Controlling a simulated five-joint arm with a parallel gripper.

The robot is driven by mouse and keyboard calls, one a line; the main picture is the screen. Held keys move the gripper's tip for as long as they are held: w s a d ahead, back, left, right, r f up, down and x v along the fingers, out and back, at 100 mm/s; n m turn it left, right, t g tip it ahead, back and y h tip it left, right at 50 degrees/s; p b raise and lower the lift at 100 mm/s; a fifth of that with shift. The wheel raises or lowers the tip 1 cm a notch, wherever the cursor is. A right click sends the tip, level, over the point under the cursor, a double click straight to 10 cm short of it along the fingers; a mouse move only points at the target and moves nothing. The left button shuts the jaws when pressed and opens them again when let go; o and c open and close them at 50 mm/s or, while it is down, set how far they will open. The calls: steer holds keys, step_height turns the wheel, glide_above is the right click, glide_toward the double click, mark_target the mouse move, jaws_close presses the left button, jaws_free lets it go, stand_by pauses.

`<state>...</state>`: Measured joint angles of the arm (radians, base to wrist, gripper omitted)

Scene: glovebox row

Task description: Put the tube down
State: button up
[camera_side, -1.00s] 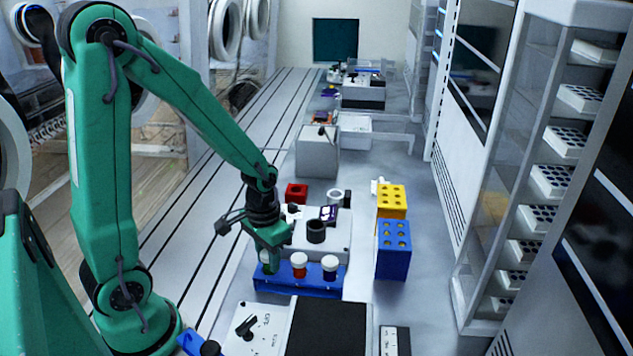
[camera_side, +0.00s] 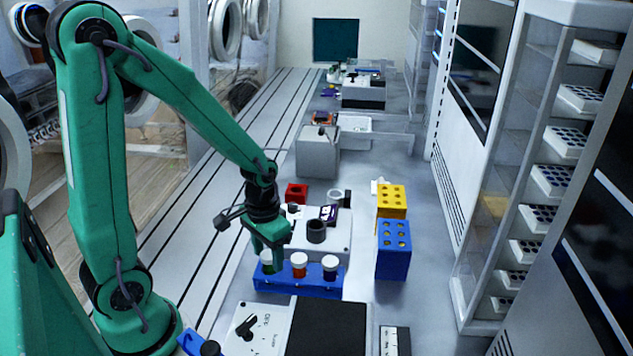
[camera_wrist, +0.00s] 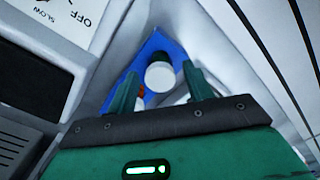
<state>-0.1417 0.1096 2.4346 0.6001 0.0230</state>
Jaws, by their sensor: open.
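A blue rack (camera_side: 300,285) stands on the bench and holds three capped tubes in a row. The left tube (camera_side: 268,263) has a white cap and a green lower part. The middle tube (camera_side: 299,265) is orange-red and the right tube (camera_side: 330,268) is dark, both white-capped. My gripper (camera_side: 268,252) is just above the left tube. In the wrist view its two green fingers (camera_wrist: 157,92) stand apart, open, with a white cap (camera_wrist: 160,75) beyond and between them, over the blue rack (camera_wrist: 158,42). The tube's lower end is hidden in the rack.
A white device with a dark top (camera_side: 325,325) and a knob lies in front of the rack. Behind the rack is a white machine (camera_side: 335,240) with a dark cup. Blue (camera_side: 393,262) and yellow (camera_side: 391,211) perforated blocks stand to the right.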

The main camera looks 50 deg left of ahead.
step_height(320, 180, up, 11)
stand_by(0.6)
steer(key=shift+r, duration=0.15)
stand_by(0.4)
steer(key=s+d+r+m+t, duration=0.1)
steer(key=s+d+r+t, duration=0.3)
steer(key=r, duration=0.3)
steer(key=shift+s+r+t, duration=0.35)
steer(key=shift+s+t, duration=0.35)
steer(key=shift+t, duration=0.1)
stand_by(1.0)
